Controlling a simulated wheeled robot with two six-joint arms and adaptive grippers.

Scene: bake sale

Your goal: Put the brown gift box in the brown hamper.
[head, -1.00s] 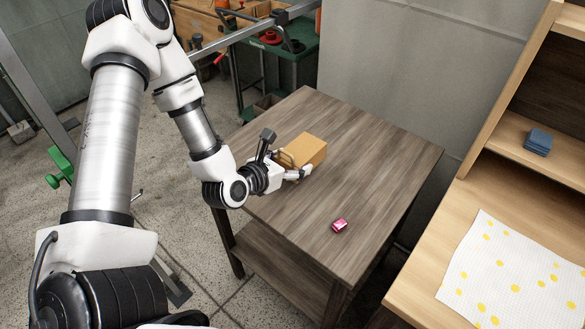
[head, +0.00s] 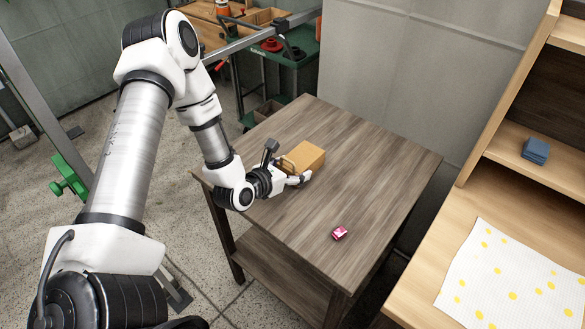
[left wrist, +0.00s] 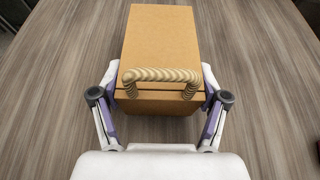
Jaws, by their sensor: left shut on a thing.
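The brown gift box (head: 308,154) stands on the dark wooden table, with a rope-like handle on the side facing my gripper. My left gripper (head: 293,168) is low over the table at the box's near left end. In the left wrist view the box (left wrist: 160,45) lies between the two fingers of the gripper (left wrist: 160,78), which press on its left and right sides. The box looks level and still at the tabletop; I cannot tell any small gap under it. The brown hamper does not show in these views. My right gripper is out of view.
The table (head: 370,165) is mostly clear, with a small pink item (head: 339,233) near its front. At the right, a light wooden shelf unit (head: 480,195) holds a blue stack (head: 535,150) and a yellow-dotted white cloth (head: 510,280). A green cart (head: 300,75) stands behind.

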